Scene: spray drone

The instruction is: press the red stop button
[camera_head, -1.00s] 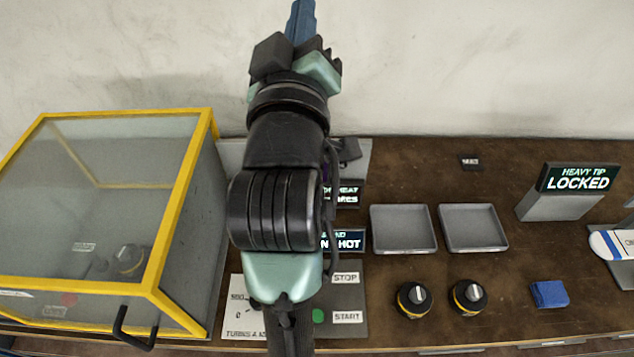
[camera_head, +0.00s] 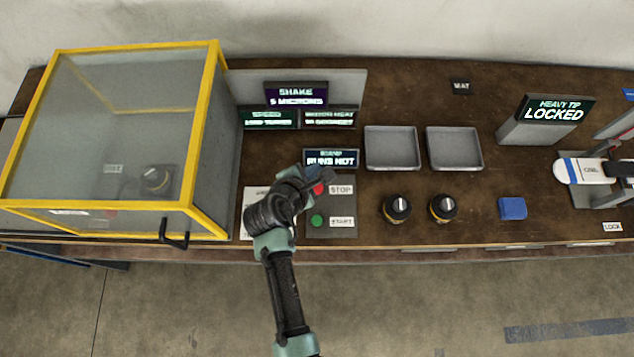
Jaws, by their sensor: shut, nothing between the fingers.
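The red stop button (camera_head: 319,188) sits at the top left of a grey button panel (camera_head: 338,232), beside a label reading STOP. It is partly covered by my arm's end. The green start button (camera_head: 317,221) is below it, next to a START label. My gripper (camera_head: 328,174) is shut and empty, right at the upper edge of the red button in the picture. I cannot tell whether it touches the button or hovers above it.
A yellow-framed clear box (camera_head: 205,150) with a black handle stands on the left. Display screens (camera_head: 297,95) stand behind the panel. Two grey trays (camera_head: 392,148), two black-and-yellow knobbed items (camera_head: 397,208) and a blue block (camera_head: 512,208) are to the right.

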